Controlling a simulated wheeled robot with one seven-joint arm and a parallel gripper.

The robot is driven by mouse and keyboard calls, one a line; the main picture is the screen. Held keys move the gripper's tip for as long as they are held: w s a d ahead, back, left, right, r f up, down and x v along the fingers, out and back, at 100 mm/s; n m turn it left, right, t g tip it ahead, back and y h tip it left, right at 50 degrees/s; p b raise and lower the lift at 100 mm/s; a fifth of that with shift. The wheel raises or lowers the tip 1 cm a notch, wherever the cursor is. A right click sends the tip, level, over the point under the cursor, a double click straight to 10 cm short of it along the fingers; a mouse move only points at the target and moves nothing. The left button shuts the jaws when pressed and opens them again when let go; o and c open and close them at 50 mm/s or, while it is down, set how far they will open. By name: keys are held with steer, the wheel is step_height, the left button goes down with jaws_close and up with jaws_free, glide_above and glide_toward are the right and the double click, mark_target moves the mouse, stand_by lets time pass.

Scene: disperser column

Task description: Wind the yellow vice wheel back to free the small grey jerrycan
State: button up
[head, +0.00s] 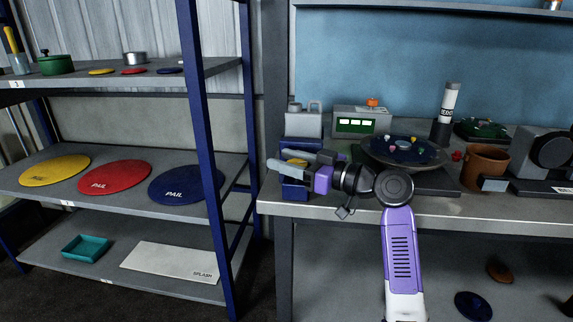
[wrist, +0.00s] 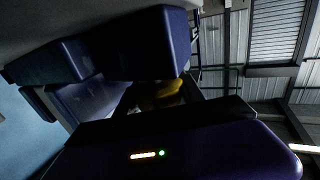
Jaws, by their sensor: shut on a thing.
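The small grey jerrycan (head: 303,122) stands upright at the left end of the bench in the head view, at the dark blue vice (head: 302,148). Its lower part is hidden behind the vice. The yellow vice wheel (head: 296,162) is at the vice's front, mostly covered by my fingers. My gripper (head: 282,160) reaches in from the right, its grey fingers on either side of the wheel, shut on it. In the wrist view the yellow wheel (wrist: 160,95) shows between the dark fingers, and the blue vice (wrist: 145,45) fills the space beyond.
A grey device with a green display (head: 355,122) stands right of the jerrycan. A dark round plate (head: 405,150) with small coloured parts and a brown pot (head: 487,162) are farther right. A blue shelf post (head: 205,150) stands left of the bench.

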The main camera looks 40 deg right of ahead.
mark_target(307, 166)
stand_by(0.3)
steer(key=o, duration=1.4)
steer(key=shift+c, duration=0.2)
steer(key=v, duration=0.7)
steer(key=shift+s+d, duration=0.1)
steer(key=shift+s, duration=0.25)
